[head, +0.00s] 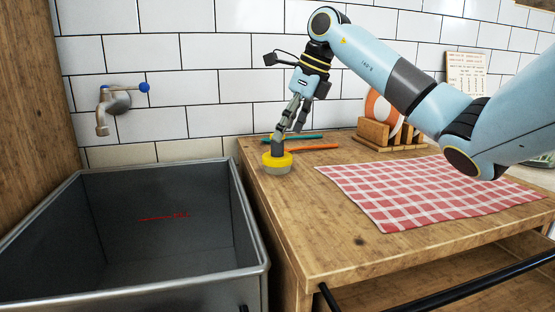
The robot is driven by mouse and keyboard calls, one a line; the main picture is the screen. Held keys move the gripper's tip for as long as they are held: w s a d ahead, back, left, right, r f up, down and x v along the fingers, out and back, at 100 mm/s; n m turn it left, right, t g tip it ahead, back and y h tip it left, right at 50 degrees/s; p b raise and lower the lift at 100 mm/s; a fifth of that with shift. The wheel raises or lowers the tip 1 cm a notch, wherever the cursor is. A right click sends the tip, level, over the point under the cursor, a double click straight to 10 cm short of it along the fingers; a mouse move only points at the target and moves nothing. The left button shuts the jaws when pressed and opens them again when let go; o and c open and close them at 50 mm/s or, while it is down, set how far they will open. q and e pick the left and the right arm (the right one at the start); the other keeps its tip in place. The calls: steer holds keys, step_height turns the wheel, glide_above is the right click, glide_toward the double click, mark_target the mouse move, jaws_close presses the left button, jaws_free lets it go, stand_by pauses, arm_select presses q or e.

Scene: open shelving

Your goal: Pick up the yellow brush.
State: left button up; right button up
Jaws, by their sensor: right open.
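The yellow brush (277,165) stands upright on the wooden counter, close to its left edge beside the sink. It has a round yellow head with a pale underside and a dark grey handle on top. My right gripper (290,128) points down from above at the brush's handle. Its fingers are open, with the fingertips at the top of the handle; whether they touch it cannot be told. My left gripper is out of view.
A deep grey sink (258,230) with a thin red item (163,217) inside lies left, below a wall tap (112,105). Thin teal (300,137) and orange (315,147) items lie behind the brush. A wooden rack (375,132) and checked cloth (420,190) are right.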

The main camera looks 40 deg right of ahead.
mark_target(277, 146)
steer(key=shift+w+b+x, duration=0.2)
steer(key=shift+b+x, duration=0.1)
steer(key=shift+x, duration=2.35)
steer(key=shift+a+r, duration=0.1)
steer(key=shift+a, duration=0.05)
